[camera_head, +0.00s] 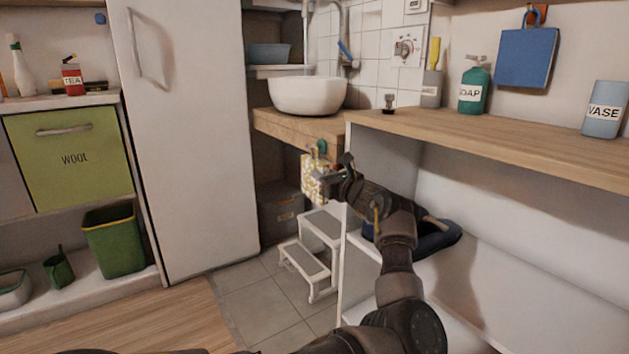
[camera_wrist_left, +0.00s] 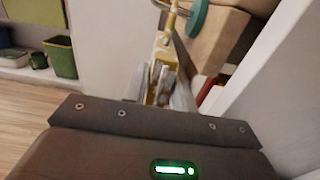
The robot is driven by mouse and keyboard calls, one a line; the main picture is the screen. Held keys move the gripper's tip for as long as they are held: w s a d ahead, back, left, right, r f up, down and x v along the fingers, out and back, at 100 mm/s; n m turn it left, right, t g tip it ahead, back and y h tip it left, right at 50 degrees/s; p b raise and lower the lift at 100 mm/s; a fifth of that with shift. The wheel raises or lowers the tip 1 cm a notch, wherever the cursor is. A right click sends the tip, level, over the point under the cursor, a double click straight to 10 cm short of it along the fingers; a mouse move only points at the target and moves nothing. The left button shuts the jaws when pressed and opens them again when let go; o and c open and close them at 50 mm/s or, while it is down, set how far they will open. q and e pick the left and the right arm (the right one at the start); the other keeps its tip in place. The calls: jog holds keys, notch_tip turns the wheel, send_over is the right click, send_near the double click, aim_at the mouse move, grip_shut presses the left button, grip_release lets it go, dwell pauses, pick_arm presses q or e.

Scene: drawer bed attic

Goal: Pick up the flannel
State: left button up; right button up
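The flannel (camera_head: 314,180) is a yellow and white patterned cloth hanging below a teal round hook (camera_head: 321,147) near the wooden counter under the basin. My left gripper (camera_head: 328,178) is at the cloth's right side in the head view and covers part of it. In the left wrist view, the flannel (camera_wrist_left: 163,52) shows nearly edge-on between the two grey fingers of my left gripper (camera_wrist_left: 163,80). I cannot tell whether the fingers press on it. The teal hook (camera_wrist_left: 197,18) is just beyond the fingertips. My right gripper is out of view.
A white step stool (camera_head: 305,262) stands below the flannel. The white shelf unit with a wooden top (camera_head: 500,140) is close to my left arm. A white basin (camera_head: 307,95) sits above the counter, and a tall white door (camera_head: 190,140) stands to the left.

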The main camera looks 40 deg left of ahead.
pick_arm(q)
jog(key=c, duration=0.4)
jog(key=shift+c, duration=0.2)
jog(key=shift+r, duration=0.1)
